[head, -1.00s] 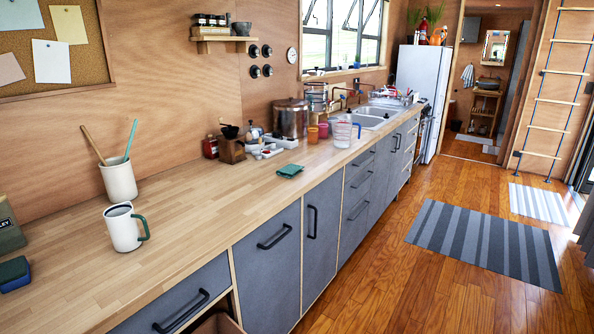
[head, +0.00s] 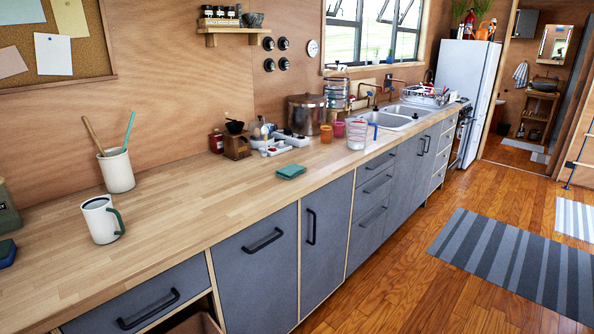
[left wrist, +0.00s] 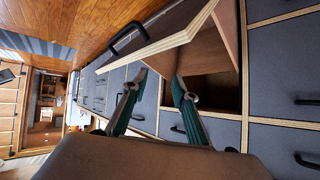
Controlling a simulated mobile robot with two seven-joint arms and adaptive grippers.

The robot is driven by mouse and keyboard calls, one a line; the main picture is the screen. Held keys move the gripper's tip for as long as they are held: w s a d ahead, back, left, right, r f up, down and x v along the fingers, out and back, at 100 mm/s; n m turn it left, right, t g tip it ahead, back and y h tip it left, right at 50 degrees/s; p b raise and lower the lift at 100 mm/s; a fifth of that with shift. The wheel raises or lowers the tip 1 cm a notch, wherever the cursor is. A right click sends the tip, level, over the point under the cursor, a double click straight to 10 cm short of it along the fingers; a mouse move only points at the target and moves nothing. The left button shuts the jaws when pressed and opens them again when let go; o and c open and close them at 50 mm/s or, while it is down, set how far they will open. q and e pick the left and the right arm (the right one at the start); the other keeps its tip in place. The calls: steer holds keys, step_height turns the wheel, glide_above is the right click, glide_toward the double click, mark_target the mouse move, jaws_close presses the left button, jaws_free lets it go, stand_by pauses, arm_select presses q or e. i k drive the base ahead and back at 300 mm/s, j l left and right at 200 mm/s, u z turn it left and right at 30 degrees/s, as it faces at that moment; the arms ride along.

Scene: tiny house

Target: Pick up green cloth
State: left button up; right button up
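The green cloth (head: 291,172) lies folded and flat on the wooden counter (head: 185,216) in the head view, close to the counter's front edge. Nothing touches it. My left gripper (left wrist: 159,84) shows only in the left wrist view. Its two fingers are apart with nothing between them, in front of the grey cabinet fronts and an open drawer (left wrist: 170,40). The cloth cannot be made out in that view, and the distance from gripper to cloth cannot be told. My right gripper is in neither view.
A white mug (head: 100,219) and a utensil crock (head: 117,171) stand at the left. Behind the cloth are a wooden block (head: 237,147) and power strips. Orange and pink cups and a clear measuring jug (head: 356,134) stand right of it. The counter left of the cloth is clear.

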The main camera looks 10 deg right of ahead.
mark_target(290, 172)
steer(key=i+l+u, duration=0.1)
steer(key=l, duration=0.85)
steer(key=i+l+u, duration=0.1)
steer(key=l, duration=0.25)
steer(key=i+l+u, duration=0.1)
steer(key=i+l, duration=0.3)
steer(key=l, duration=0.35)
steer(key=i+l+u, duration=0.15)
steer(key=l, duration=0.2)
steer(key=i+l+u, duration=0.1)
steer(key=l, duration=0.3)
steer(key=i, duration=0.1)
